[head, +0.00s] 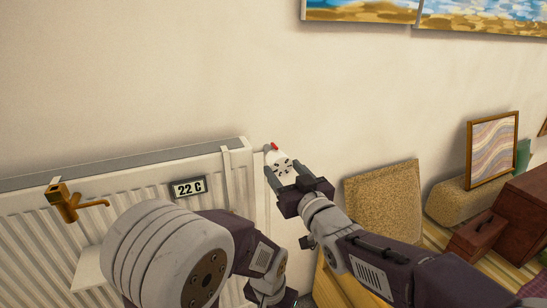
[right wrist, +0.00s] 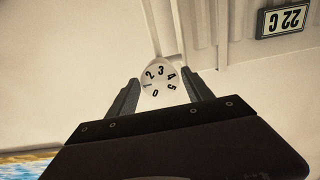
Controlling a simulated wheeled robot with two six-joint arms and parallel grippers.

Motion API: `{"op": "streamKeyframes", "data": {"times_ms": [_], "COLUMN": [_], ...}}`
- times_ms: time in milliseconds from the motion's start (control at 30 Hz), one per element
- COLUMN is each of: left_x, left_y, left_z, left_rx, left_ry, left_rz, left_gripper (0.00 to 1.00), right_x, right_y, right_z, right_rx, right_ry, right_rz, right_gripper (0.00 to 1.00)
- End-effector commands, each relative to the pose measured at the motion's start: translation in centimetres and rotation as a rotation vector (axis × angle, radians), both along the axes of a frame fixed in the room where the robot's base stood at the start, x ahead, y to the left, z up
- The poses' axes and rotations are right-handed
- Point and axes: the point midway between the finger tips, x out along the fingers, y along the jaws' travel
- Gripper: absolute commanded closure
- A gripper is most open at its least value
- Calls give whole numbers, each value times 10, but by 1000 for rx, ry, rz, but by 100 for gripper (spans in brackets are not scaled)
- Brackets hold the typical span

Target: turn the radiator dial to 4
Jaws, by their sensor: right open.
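The radiator dial (head: 283,163) is a white round knob with black digits, at the radiator's right end in the head view. A red mark (head: 274,146) shows at its upper left. In the right wrist view the dial (right wrist: 159,80) shows digits 0 to 5. The red mark is not visible there, so I cannot tell which digit it meets. My right gripper (head: 281,168) is open, with one finger on each side of the dial (right wrist: 161,84); narrow gaps seem to show beside it. My left arm is at the lower left; its fingers do not show.
The white radiator (head: 130,165) carries a "22 C" display (head: 188,187). A brass tap (head: 72,202) is at the left. A tan textured block (head: 384,200), a framed print (head: 492,150) and brown boxes (head: 520,218) stand at the right. The wall above the dial is bare.

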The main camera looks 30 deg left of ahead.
Motion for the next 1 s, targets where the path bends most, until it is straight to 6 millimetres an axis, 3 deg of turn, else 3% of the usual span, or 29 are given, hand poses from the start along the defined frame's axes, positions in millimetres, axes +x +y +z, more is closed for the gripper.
{"op": "streamKeyframes", "data": {"times_ms": [300,700,733,900,1000], "left_x": [0,0,0,0,0], "left_y": [0,0,0,0,0], "left_z": [7,8,8,8,8], "left_rx": [0,0,0,0,0], "left_ry": [0,0,0,0,0], "left_rz": [0,0,0,0,0], "left_gripper": [64,64,64,64,64], "right_x": [40,49,49,49,49], "right_y": [47,57,57,57,56], "right_z": [0,-1,-1,-1,-1], "right_rx": [-1,-2,-2,-2,0], "right_ry": [2,1,1,1,3], "right_rz": [0,-1,-1,-1,-1], "right_gripper": [41,41,44,88,88]}}
